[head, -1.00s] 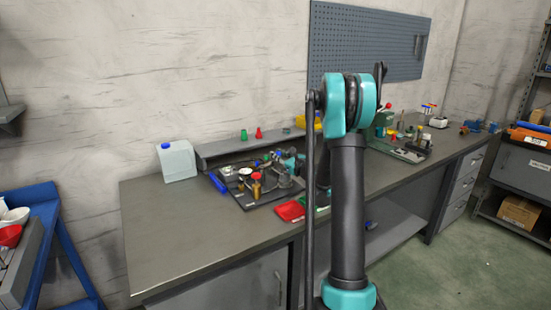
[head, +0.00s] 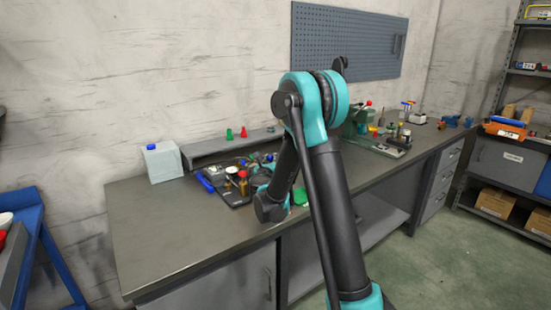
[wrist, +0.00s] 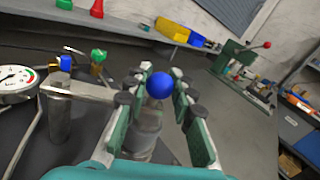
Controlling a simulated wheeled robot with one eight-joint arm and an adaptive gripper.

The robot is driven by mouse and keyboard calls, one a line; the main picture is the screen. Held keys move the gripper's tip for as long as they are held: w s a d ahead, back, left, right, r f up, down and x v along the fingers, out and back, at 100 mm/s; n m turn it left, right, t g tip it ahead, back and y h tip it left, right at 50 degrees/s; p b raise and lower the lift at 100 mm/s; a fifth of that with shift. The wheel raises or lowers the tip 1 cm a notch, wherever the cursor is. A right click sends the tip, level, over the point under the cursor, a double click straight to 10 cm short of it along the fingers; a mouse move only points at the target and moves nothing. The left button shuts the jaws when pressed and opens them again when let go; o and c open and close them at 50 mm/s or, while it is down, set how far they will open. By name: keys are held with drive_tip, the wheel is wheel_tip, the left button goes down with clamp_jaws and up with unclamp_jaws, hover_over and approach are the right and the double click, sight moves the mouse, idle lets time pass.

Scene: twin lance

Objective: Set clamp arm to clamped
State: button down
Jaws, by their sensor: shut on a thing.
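In the wrist view, a blue ball knob (wrist: 159,85) sits between the fingers of my gripper (wrist: 158,103). Below it is a grey cylindrical part (wrist: 146,125), partly hidden by the fingers. A flat grey bar, which looks like the clamp arm (wrist: 82,91), runs from a grey post (wrist: 60,115) on the left to behind the left finger. Its joint with the knob is hidden. My gripper is shut on this knobbed end. In the head view, my own arm covers the gripper and the clamp.
A pressure gauge (wrist: 15,82) and its tubing stand left of the post. Green (wrist: 98,56) and red (wrist: 97,8) parts are behind. The workbench (head: 175,240) is clear at its front left. A white jug (head: 161,162) stands at the back, and a green press (head: 358,122) farther right.

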drive_tip(key=shift+s+m+h, duration=0.35)
drive_tip(key=shift+m+h, duration=0.15)
drive_tip(key=shift+h, duration=0.3)
drive_tip(key=c, duration=1.3)
unclamp_jaws()
drive_tip(key=shift+o, duration=0.2)
drive_tip(key=shift+s, duration=0.1)
drive_tip(key=v, duration=1.2)
drive_tip(key=shift+r, duration=0.25)
drive_tip(key=shift+a, duration=0.1)
